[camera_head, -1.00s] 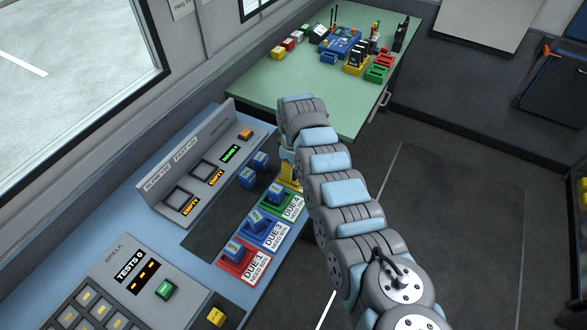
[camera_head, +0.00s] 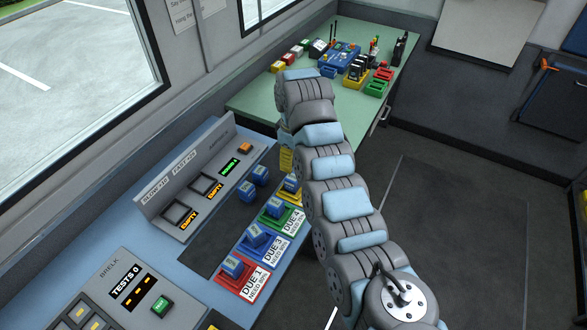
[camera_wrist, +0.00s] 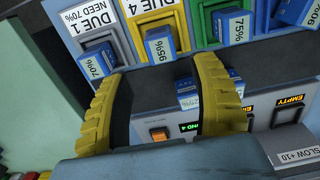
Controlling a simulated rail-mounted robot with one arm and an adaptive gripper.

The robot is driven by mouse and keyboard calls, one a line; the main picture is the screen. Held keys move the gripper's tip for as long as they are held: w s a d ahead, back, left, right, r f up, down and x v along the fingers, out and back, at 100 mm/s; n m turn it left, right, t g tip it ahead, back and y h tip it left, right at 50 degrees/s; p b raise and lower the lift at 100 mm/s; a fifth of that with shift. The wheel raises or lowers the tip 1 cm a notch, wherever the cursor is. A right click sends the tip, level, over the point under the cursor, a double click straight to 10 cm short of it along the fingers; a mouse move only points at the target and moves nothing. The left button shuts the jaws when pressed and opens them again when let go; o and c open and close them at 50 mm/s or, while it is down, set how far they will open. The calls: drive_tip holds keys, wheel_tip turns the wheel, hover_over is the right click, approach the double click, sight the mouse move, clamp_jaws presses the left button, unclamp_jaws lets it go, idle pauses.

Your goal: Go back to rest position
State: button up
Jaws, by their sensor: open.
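My gripper (camera_wrist: 158,68) shows two yellow fingers spread apart in the wrist view, with nothing clamped between them. In the head view a small yellow part of it (camera_head: 286,160) shows; my arm hides the rest. A blue block (camera_wrist: 195,93) shows between the fingers in the wrist view, on the console beyond them. Another blue block, marked 95% (camera_wrist: 160,47), sits in the yellow tray, and one marked 70% (camera_wrist: 98,60) sits in a grey tray. My arm stretches over the floor toward the green table.
The blue console (camera_head: 215,275) carries a charger panel (camera_head: 183,180) with two EMPTY displays, a button panel (camera_head: 110,285) and coloured trays holding blue blocks. Two loose blue blocks (camera_head: 247,190) stand near the panel. The green table (camera_head: 262,100) holds small items at the back.

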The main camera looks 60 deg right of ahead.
drive_tip(key=shift+r, duration=0.6)
